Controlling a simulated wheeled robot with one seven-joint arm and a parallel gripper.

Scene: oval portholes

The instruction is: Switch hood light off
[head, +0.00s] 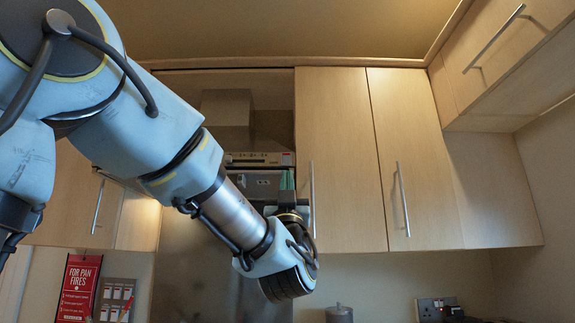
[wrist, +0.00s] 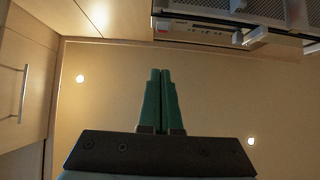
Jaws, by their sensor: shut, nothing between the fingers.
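The steel range hood (head: 227,108) hangs at the back between wall cabinets. Its front control strip (head: 258,158) shows a row of small controls, too small to tell apart. In the wrist view the control strip (wrist: 194,26) is at the top, with the mesh filter (wrist: 262,9) to its right. I cannot tell whether the hood light is lit. My gripper (head: 287,180) points up, just in front of the hood's right end in the head view. Its green fingers (wrist: 160,74) are together and empty, with a visible gap below the strip in the wrist picture.
Wooden cabinets with bar handles (head: 335,130) stand close to the right of my gripper. Another cabinet (head: 60,200) is at left. A red fire sign (head: 78,288) hangs on the wall below it. A lidded pot (head: 339,313) is at the bottom. Ceiling space (wrist: 100,120) looks open.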

